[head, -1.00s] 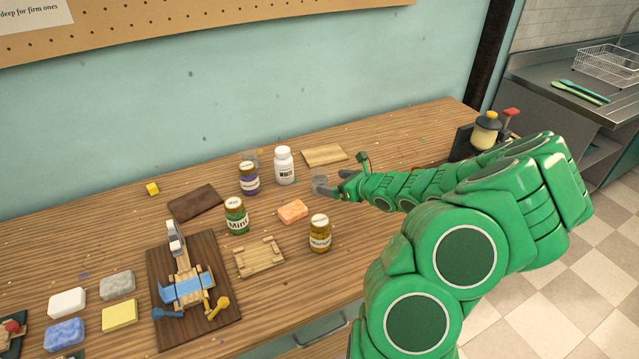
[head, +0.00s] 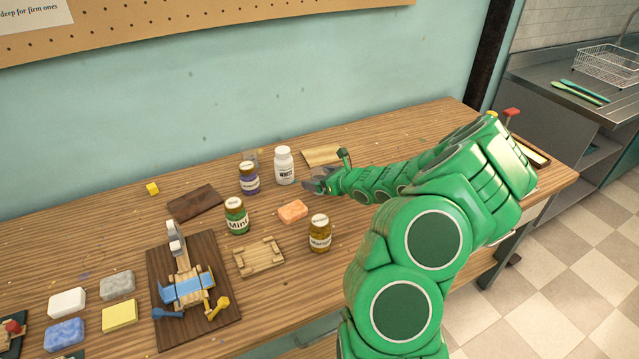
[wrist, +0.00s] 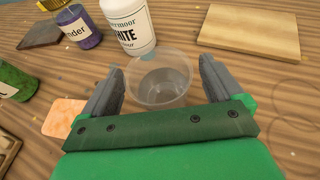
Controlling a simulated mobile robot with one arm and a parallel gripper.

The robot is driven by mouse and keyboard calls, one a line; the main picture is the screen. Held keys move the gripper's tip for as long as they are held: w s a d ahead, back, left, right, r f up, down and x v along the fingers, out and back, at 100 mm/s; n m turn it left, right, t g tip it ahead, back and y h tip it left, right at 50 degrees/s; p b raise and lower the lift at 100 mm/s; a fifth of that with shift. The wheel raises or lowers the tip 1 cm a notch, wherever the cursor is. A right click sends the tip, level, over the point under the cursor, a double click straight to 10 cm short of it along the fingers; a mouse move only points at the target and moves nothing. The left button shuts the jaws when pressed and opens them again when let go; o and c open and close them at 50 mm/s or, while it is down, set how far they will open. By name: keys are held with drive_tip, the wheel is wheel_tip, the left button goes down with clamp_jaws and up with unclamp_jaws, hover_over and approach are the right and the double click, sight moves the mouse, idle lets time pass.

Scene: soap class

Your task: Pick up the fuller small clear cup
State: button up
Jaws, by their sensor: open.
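A small clear cup (wrist: 158,86) stands upright on the table between the two grey fingers of my gripper (wrist: 160,70) in the wrist view. The fingers are open, one on each side of the cup, with the near part of the cup hidden by my gripper's green palm. I cannot tell how much the cup holds. In the head view my gripper (head: 316,182) is low over the table, in front of the white bottle, and mostly covers this cup. Another small clear shape (head: 256,155) shows partly behind the purple-labelled jar; its contents cannot be made out.
The white bottle (wrist: 128,24) stands just beyond the cup. The purple-labelled jar (head: 249,178), green Mint jar (head: 236,216), orange soap (head: 293,211) and amber jar (head: 320,233) stand to the left and front. A pale board (wrist: 262,30) lies at the far right.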

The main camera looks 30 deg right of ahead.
drive_tip(key=c, duration=1.1)
drive_tip(key=shift+r, duration=0.25)
drive_tip(key=shift+w+r, duration=0.1)
drive_tip(key=shift+r, duration=1.3)
drive_tip(key=s+a+r, duration=0.4)
drive_tip(key=s+r, duration=0.5)
drive_tip(key=s, duration=0.4)
drive_tip(key=shift+a+r, duration=0.15)
drive_tip(key=shift+r, duration=0.15)
